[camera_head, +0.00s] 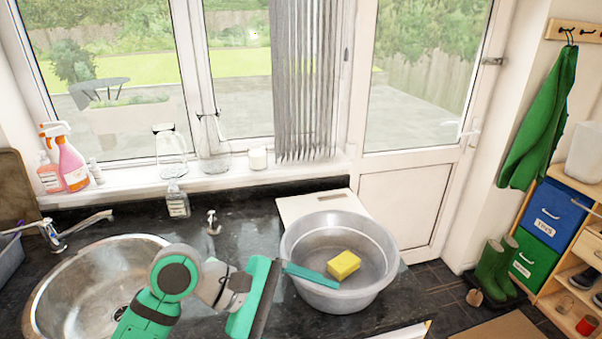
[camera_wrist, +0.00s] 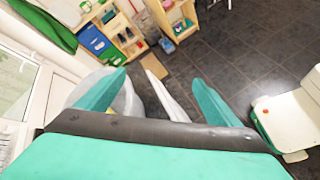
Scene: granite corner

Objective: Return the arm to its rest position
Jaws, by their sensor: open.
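My gripper (camera_head: 325,281) is over the dark counter, with one teal finger reaching across the near left part of the grey basin (camera_head: 387,247). The other finger is hidden in the head view. In the wrist view my gripper (camera_wrist: 157,88) has its two teal fingers wide apart, with nothing held between them. My green arm comes in from the bottom, over the right side of the round metal sink. A yellow sponge (camera_head: 343,265) lies in the basin, just right of the fingertip; I cannot tell whether they touch.
The sink (camera_head: 62,290) and tap (camera_head: 75,228) are at left. A soap bottle (camera_head: 177,203) stands at the back of the counter. Spray bottles (camera_head: 72,165) and glass jars line the windowsill. A pale board (camera_head: 298,207) lies behind the basin. A shelf (camera_head: 548,288) and green boots (camera_head: 490,268) stand at right.

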